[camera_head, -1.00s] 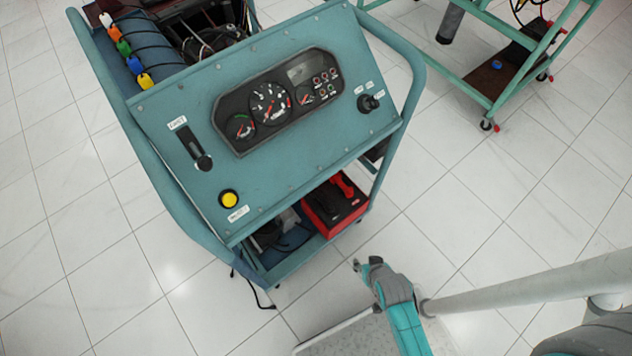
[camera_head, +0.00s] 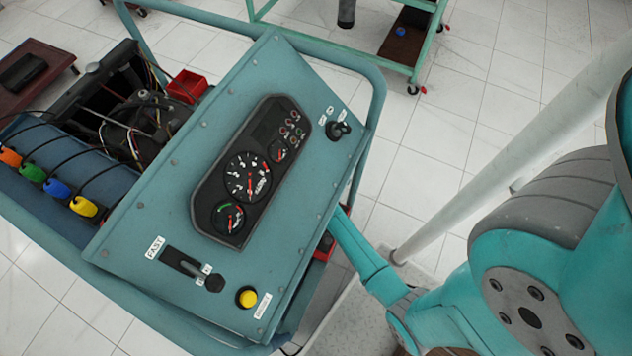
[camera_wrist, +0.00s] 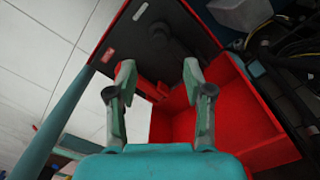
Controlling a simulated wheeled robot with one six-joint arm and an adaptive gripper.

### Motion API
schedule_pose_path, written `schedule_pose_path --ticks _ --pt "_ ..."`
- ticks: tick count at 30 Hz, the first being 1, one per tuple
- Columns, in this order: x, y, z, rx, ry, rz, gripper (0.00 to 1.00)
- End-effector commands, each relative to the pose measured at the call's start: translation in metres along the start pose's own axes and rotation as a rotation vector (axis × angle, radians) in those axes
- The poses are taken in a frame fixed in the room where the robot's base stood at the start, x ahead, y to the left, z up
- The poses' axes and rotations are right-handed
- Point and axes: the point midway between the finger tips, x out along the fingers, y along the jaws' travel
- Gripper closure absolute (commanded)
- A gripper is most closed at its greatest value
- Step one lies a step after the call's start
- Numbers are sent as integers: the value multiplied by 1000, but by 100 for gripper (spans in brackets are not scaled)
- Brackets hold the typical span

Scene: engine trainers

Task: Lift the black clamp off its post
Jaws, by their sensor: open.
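The red battery box (camera_wrist: 235,115) with a dark top (camera_wrist: 185,25) fills much of the wrist view. A dark rounded shape (camera_wrist: 160,38) on that top may be the black clamp on its post, but it is too dark to tell. It lies beyond my fingertips, roughly in line with the gap. My gripper (camera_wrist: 158,72) is open, with its two fingers apart and nothing held between them. A red piece (camera_wrist: 152,90) shows in the gap. In the head view my gripper is hidden behind the console, and only a sliver of the red box (camera_head: 324,247) shows.
The teal console panel (camera_head: 170,215) with gauges overhangs my forearm in the head view. In the wrist view, a teal frame tube (camera_wrist: 55,120) runs at the left. Black cables (camera_wrist: 292,50) and a pale box (camera_wrist: 240,12) crowd the right. White floor is clear beyond.

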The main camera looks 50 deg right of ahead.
Motion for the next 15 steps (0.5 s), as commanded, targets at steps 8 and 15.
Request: schedule_pose_path --ticks 8,15 --pt "49 0 0 -1 -2 0 48" --pt "73 0 0 -1 0 0 48"
